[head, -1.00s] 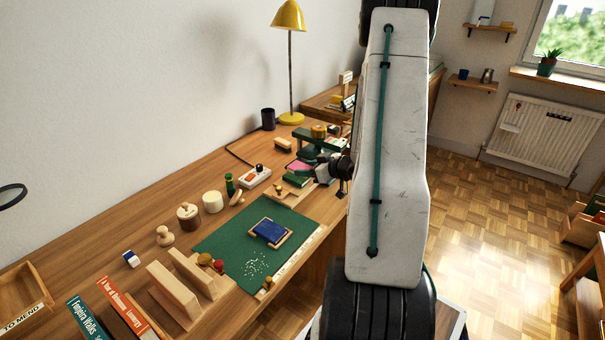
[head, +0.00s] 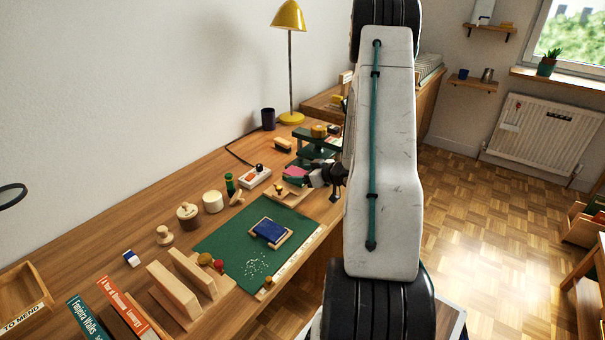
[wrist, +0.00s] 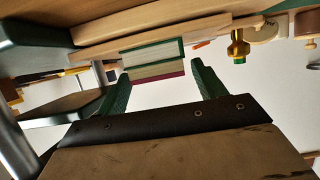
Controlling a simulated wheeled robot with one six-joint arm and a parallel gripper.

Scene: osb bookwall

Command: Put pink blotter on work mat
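The pink blotter (head: 295,172) shows as a small pink patch at the far end of the desk, just left of my gripper (head: 320,177). In the wrist view, my two green fingers (wrist: 160,85) stand apart with a clear gap between them. A stack with green and dark pink edges (wrist: 153,60) shows beyond and between the fingertips; I cannot see finger contact. The green work mat (head: 215,243) lies flat on the desk nearer to me. A blue pad in a wooden tray (head: 270,231) and white crumbs lie on it.
Wooden uprights (head: 172,290) and books (head: 125,305) stand at the near desk end. A round wooden box (head: 188,215), a cream pot (head: 213,202) and a green bottle (head: 230,184) line the mat's left. A yellow lamp (head: 290,60) stands behind.

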